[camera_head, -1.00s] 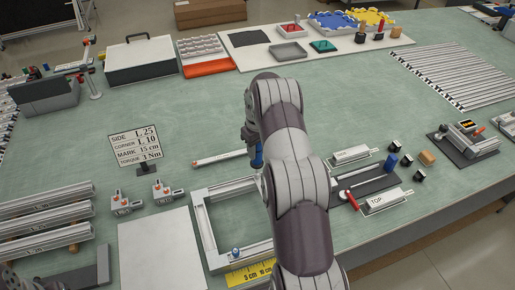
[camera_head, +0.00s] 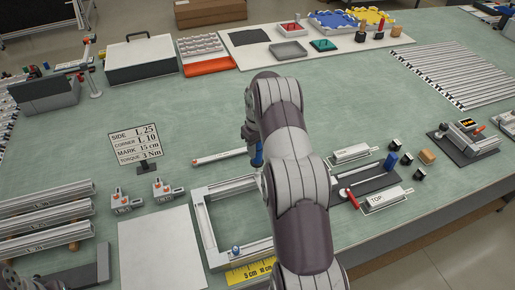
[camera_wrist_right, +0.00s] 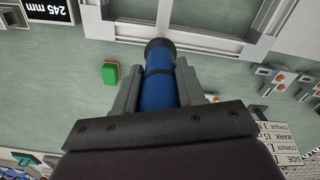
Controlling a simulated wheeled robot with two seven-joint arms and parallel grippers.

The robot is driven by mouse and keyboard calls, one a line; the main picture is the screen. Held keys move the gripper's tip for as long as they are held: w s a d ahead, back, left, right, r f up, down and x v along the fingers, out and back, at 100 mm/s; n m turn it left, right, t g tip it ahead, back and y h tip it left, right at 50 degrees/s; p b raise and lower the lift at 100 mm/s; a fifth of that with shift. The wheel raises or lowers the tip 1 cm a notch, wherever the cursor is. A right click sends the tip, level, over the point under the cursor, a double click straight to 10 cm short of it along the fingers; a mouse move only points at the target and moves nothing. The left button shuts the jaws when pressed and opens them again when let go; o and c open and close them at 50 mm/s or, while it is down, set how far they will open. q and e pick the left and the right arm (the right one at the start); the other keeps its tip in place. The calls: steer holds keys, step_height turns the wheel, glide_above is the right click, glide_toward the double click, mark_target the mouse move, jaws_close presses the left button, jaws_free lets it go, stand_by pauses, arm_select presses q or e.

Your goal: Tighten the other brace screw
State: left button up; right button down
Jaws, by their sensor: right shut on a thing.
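My right gripper (camera_wrist_right: 158,90) is shut on a blue cylindrical tool with a black tip collar (camera_wrist_right: 157,83). In the head view the blue tool (camera_head: 258,156) hangs from the gripper, partly hidden by my right arm. The light metal frame (camera_head: 204,220) lies on the green table, its right part hidden by that arm. In the wrist view the tool's far end overlaps the frame's rail (camera_wrist_right: 205,38). I cannot make out a brace screw or whether the tool touches one. My left gripper is not in view.
A small blue-topped piece (camera_head: 236,251) stands at the frame's near corner, by a yellow ruler (camera_head: 248,272). A sign (camera_head: 136,146) reads torque 3 Nm. Two small clamp-like blocks (camera_head: 124,204) stand left. A white sheet (camera_head: 160,250) lies beside the frame. The table's middle back is clear.

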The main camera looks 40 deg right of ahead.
steer(key=shift+s+a+f, duration=0.15)
steer(key=shift+s+f, duration=0.05)
steer(key=shift+f, duration=0.1)
